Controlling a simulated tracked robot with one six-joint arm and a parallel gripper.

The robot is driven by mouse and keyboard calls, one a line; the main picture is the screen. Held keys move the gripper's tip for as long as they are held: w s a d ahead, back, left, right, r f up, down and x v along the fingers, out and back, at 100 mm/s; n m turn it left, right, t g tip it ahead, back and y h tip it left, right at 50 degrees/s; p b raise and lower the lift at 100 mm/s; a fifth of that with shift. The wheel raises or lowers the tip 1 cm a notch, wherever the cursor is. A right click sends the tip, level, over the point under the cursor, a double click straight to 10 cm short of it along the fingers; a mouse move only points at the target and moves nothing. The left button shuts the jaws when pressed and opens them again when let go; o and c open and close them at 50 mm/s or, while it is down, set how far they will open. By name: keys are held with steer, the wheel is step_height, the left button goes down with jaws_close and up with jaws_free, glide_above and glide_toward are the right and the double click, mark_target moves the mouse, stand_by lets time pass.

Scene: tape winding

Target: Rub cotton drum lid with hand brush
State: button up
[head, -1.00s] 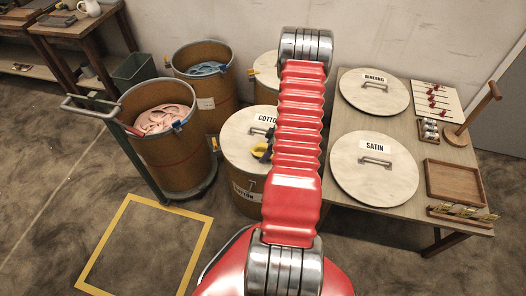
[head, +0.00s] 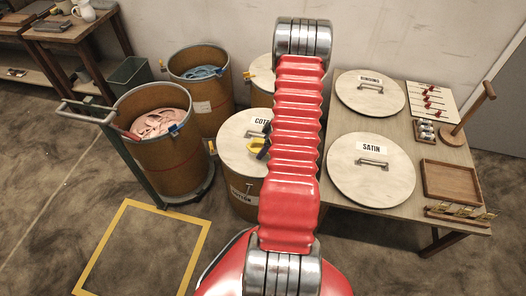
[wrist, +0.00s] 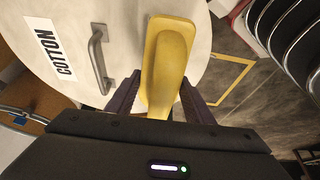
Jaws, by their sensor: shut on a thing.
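The cotton drum (head: 243,194) stands behind my arm in the head view, with its pale round lid (head: 236,145) on top. The lid also shows in the wrist view (wrist: 120,40), with a COTTON label and a metal handle (wrist: 99,60). My gripper (wrist: 153,95) is shut on the yellow hand brush (wrist: 168,55) and holds it over the lid beside the handle.
Right of my arm, a table (head: 408,205) bears the BINDING lid (head: 355,100), the SATIN lid (head: 345,180) and a wooden tray (head: 450,181). Left stand an open drum of pink material (head: 168,160) on a cart and one of blue material (head: 190,95). A yellow floor square (head: 185,262) is empty.

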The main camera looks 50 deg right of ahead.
mark_target(263, 140)
steer(key=shift+r, duration=0.7)
steer(key=shift+r, duration=1.5)
